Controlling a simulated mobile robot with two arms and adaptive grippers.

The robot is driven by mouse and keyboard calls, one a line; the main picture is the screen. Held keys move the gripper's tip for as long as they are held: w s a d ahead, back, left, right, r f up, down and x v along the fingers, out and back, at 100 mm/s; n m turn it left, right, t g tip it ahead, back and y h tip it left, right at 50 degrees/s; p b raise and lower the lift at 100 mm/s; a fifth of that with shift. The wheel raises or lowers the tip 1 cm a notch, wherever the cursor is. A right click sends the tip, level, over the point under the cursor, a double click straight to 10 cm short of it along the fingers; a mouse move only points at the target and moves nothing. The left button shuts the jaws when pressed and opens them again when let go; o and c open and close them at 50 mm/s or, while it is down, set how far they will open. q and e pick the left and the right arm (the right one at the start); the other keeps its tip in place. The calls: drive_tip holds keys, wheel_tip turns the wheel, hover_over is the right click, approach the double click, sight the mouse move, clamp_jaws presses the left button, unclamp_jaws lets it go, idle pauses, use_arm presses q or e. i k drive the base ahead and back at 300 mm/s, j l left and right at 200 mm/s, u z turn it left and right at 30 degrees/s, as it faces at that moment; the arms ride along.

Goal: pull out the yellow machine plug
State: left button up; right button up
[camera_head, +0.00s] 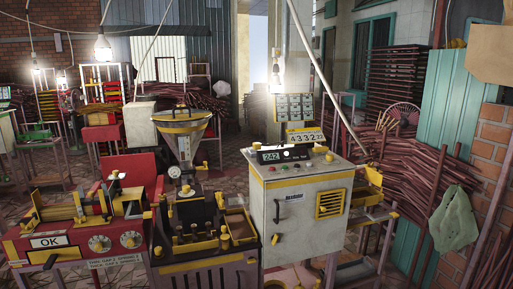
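No plug can be told apart for sure; several machine parts here are yellow. A grey-white control cabinet (302,212) with yellow edges stands right of centre, with a small display, buttons and a yellow vent (330,204) on it. A yellow part (370,178) sticks out at its right side, near the lower end of a long pale pole or cable (325,82). Left of the cabinet stands a dark extruder machine (205,250) with yellow fittings and a yellow-rimmed funnel (183,125). Neither of my grippers is in view.
A red machine (75,245) with an "OK" display and two dials fills the lower left. Bundles of dark red sticks (435,165) are piled at the right, beside a teal panel (445,105) and a brick wall (491,150). Some bare floor shows behind the machines.

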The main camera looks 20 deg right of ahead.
sight(256, 145)
drive_tip(key=i+l, duration=0.7)
drive_tip(key=l+z, duration=0.05)
drive_tip(key=l, duration=0.05)
